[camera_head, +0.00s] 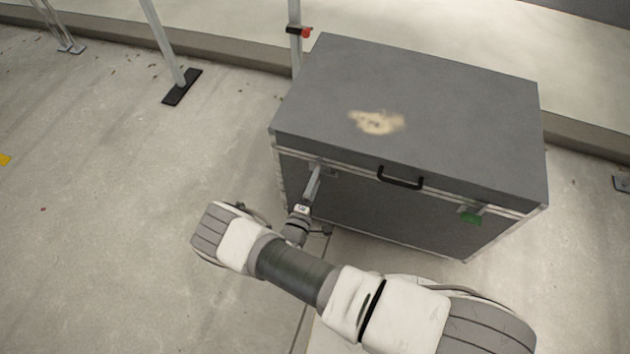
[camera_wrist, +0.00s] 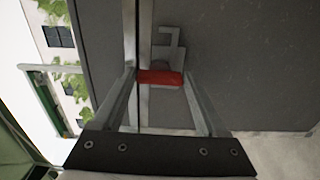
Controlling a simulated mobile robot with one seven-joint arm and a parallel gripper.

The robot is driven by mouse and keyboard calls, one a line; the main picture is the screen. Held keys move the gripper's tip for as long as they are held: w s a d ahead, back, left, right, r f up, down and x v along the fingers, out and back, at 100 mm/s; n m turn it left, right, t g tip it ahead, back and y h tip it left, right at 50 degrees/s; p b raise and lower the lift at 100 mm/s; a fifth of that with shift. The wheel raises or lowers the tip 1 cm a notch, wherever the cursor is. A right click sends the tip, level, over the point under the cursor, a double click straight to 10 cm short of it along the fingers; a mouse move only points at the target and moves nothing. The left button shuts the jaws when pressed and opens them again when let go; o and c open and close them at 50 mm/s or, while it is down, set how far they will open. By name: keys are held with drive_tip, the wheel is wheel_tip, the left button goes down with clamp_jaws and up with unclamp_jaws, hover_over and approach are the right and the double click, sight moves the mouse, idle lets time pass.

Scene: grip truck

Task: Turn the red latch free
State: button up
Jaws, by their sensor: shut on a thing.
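The red latch (camera_wrist: 160,77) shows in the wrist view as a short red bar lying crosswise on a grey metal plate (camera_wrist: 172,46) with a hook-shaped part. The plate is on the front of a large grey case (camera_head: 420,95). My gripper (camera_wrist: 159,79) has one finger at each end of the red latch and is shut on it. In the head view my gripper (camera_head: 317,172) reaches the case's front left, just below the lid seam. There the gripper hides the red latch.
A green latch (camera_head: 472,216) is on the case's front right, and a black handle (camera_head: 401,179) is at the front middle. The closed lid has a pale worn patch (camera_head: 377,122). A metal post (camera_head: 163,42) stands behind left. The floor at left is mostly clear.

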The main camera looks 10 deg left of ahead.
drive_tip(key=o, duration=1.3)
drive_tip(key=shift+s, duration=0.15)
drive_tip(key=s+a+p, duration=0.1)
drive_tip(key=s+p, duration=0.1)
drive_tip(key=s, duration=1.5)
drive_tip(key=shift+a, duration=0.2)
